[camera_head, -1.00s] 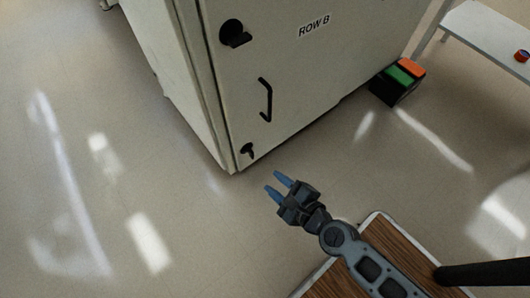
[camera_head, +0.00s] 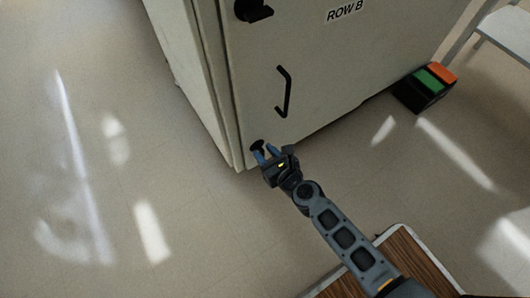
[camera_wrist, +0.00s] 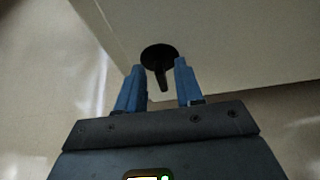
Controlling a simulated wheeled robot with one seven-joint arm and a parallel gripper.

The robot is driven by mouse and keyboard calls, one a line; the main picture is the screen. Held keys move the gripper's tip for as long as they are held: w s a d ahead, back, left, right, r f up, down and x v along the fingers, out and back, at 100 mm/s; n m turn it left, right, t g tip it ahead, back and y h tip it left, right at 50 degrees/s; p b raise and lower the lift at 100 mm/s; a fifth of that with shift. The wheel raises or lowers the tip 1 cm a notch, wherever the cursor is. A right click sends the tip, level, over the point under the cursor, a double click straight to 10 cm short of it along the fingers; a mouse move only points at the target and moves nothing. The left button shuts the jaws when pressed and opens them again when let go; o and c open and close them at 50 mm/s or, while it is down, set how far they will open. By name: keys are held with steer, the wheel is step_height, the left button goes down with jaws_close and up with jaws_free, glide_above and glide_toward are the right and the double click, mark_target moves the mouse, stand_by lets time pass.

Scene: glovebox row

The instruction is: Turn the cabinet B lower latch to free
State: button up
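In the wrist view the lever points down, slightly tilted, between my two blue fingers. My gripper (camera_wrist: 157,85) is open, with the fingers apart on either side of the lever and visible gaps. In the head view my gripper (camera_head: 265,151) is at the latch and partly covers it (camera_head: 257,144).
A black upper latch (camera_head: 254,10) and a black bar handle (camera_head: 284,92) are on the same door above. A black bin with green and orange parts (camera_head: 425,88) stands on the floor at right. A pale table (camera_head: 505,28) is at upper right. Floor at left is clear.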

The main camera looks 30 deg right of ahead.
steer(key=shift+w+f, duration=0.1)
steer(key=shift+w, duration=0.15)
jaws_close()
stand_by(0.3)
